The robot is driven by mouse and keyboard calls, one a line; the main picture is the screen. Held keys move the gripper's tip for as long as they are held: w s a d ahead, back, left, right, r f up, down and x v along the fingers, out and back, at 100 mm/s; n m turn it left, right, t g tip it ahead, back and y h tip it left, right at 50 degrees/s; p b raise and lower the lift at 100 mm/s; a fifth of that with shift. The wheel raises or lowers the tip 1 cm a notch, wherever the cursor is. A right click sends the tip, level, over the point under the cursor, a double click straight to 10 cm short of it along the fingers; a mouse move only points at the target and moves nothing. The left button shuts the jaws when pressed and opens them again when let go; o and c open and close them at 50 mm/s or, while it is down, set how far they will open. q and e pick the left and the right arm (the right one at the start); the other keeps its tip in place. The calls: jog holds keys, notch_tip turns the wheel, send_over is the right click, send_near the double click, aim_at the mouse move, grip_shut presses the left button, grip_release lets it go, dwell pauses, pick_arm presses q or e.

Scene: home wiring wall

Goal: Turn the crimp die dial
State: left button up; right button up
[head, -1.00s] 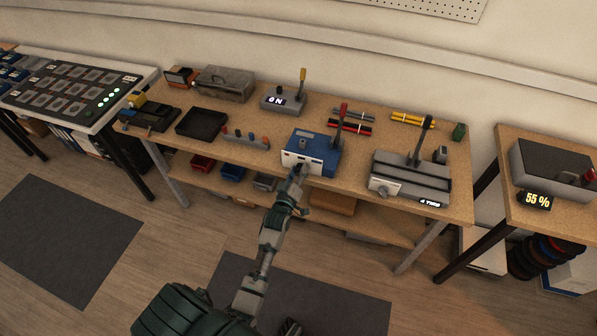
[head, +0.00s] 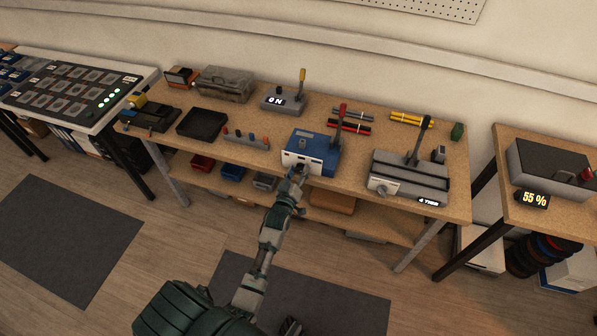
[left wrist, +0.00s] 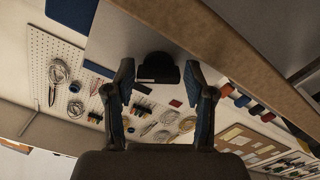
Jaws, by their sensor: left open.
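The blue crimp machine (head: 318,152) with a white front panel (head: 301,163) and a raised red lever stands at the front edge of the middle bench. My left gripper (head: 298,171) is open in front of this panel, at its lower edge. In the left wrist view a dark round dial (left wrist: 158,68) on a pale panel (left wrist: 135,30) shows between the two spread fingertips of my left gripper (left wrist: 158,76). The fingers stand apart on either side of it in the picture, with gaps. I cannot tell their depth. In the head view the gripper hides the dial.
A black tray (head: 202,124) and a small rack (head: 245,138) lie to the left. The bench edge (left wrist: 225,50) runs close beside the gripper.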

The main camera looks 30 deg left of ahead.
pick_arm(q)
jog(key=v, duration=1.2)
jog(key=shift+f, duration=0.15)
